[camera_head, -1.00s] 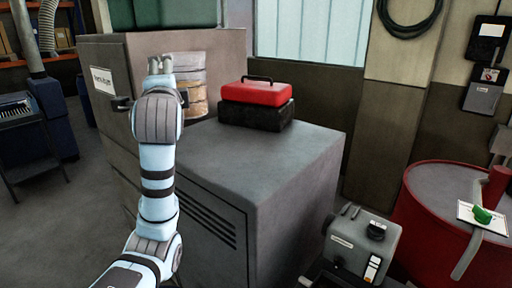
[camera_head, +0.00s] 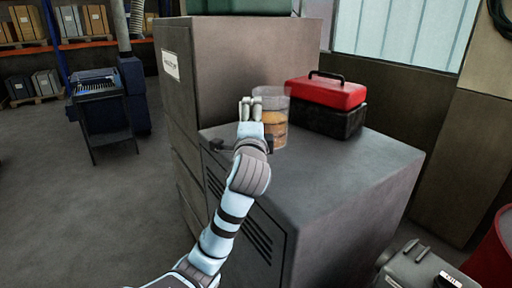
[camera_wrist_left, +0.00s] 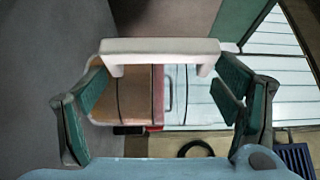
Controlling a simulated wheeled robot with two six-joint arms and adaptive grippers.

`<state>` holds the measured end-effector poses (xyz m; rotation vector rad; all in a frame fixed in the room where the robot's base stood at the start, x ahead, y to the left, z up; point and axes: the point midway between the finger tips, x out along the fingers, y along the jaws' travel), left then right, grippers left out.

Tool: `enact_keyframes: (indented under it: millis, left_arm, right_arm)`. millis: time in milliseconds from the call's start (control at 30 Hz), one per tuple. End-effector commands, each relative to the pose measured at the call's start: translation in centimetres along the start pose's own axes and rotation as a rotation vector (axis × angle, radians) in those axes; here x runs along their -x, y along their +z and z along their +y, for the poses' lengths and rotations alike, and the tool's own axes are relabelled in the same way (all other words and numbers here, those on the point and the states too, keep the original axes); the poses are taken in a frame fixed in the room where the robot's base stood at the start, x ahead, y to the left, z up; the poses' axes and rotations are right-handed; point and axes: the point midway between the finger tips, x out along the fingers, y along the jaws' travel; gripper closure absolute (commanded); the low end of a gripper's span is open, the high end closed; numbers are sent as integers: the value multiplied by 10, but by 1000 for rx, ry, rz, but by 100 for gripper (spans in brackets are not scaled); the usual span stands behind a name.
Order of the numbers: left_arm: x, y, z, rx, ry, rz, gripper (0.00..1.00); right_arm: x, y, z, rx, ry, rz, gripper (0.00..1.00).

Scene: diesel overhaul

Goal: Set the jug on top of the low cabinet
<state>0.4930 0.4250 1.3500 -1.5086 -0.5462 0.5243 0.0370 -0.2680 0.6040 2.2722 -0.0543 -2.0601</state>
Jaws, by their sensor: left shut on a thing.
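The jug (camera_head: 272,122) is clear, with amber contents, and looks upright in the head view. It is over the back left part of the low cabinet's grey top (camera_head: 335,180); I cannot tell whether its base touches. My left gripper (camera_head: 251,106) is at the jug's left side and shut on it. In the left wrist view, a pale handle-like bar (camera_wrist_left: 160,46) and the jug's brown contents (camera_wrist_left: 132,95) show between the spread fingers. The arm hides part of the jug's left side. My right gripper is not in view.
A red toolbox (camera_head: 325,92) on a black case (camera_head: 328,120) stands just right of the jug. A tall cabinet (camera_head: 235,62) rises behind to the left. The front and right of the low cabinet's top are clear. A grey machine (camera_head: 418,268) stands at lower right.

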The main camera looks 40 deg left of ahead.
Motion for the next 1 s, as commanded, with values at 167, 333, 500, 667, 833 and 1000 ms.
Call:
enact_keyframes:
  millis: [167, 333, 500, 667, 833, 1000]
  left_arm:
    - [-2, -1, 27, -1, -1, 0, 76]
    - [-2, 0, 55, -1, -1, -2, 76]
    - [-2, 0, 57, -1, -1, -3, 76]
    - [-2, 1, 59, -1, -1, -4, 76]
    - [-2, 0, 60, -1, 2, -3, 0]
    - [-2, 0, 60, -1, 2, -3, 0]
  right_arm:
    - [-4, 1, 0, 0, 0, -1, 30]
    - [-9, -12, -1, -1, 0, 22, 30]
    - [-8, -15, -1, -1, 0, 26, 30]
    - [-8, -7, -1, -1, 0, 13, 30]
    - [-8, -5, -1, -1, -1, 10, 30]
    - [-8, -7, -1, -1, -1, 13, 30]
